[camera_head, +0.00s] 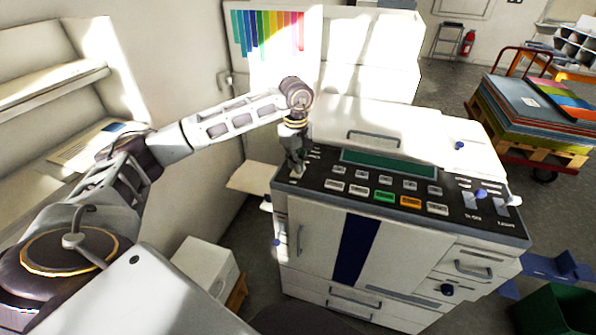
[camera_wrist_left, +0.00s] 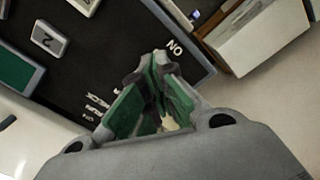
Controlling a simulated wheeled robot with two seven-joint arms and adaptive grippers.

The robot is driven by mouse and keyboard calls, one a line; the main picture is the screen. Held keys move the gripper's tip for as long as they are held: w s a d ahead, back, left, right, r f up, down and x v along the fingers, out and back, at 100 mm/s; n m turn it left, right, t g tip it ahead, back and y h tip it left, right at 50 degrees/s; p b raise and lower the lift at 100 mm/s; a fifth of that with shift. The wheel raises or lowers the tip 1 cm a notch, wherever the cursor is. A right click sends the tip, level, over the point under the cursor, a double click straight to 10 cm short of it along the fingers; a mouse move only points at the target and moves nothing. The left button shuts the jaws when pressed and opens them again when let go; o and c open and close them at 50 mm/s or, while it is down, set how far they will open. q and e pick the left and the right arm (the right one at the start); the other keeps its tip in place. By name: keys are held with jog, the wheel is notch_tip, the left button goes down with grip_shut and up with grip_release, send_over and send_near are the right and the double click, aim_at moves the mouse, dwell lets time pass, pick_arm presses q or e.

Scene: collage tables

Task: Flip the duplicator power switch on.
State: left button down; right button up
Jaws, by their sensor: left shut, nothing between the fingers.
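The duplicator (camera_head: 345,240) is a large white machine with a dark control panel (camera_head: 330,172) on its front top edge. My left gripper (camera_head: 296,168) points down at the left end of this panel. In the left wrist view its green-padded fingers (camera_wrist_left: 152,68) are shut, with the tips close to white "ON" lettering (camera_wrist_left: 174,47). A small cream piece (camera_wrist_left: 168,122) shows past the fingers; it may be the power switch lever, but the fingers hide most of it. I cannot tell which way it is set or whether they touch it. My right gripper is not in view.
Grey keys, a green key (camera_head: 384,196) and an orange key (camera_head: 411,202) line the panel right of my gripper, below a green display (camera_head: 390,163). A side tray (camera_head: 252,178) sticks out left of the duplicator. A loaded cart (camera_head: 530,110) stands at the right.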

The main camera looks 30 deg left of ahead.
aim_at(296, 174)
pick_arm(q)
jog(key=shift+f+b, duration=0.3)
jog(key=shift+f, duration=0.2)
dwell(0.4)
jog(key=shift+a+f+b, duration=0.1)
jog(key=shift+f+b, duration=0.35)
jog(key=shift+f, duration=0.2)
dwell(0.9)
jog(key=shift+r, duration=0.15)
jog(key=shift+r+p, duration=0.3)
jog(key=shift+r, duration=0.1)
jog(key=shift+r+p, duration=0.35)
jog(key=shift+r, duration=0.25)
jog(key=shift+r+p, duration=1.35)
jog(key=shift+r, duration=1.05)
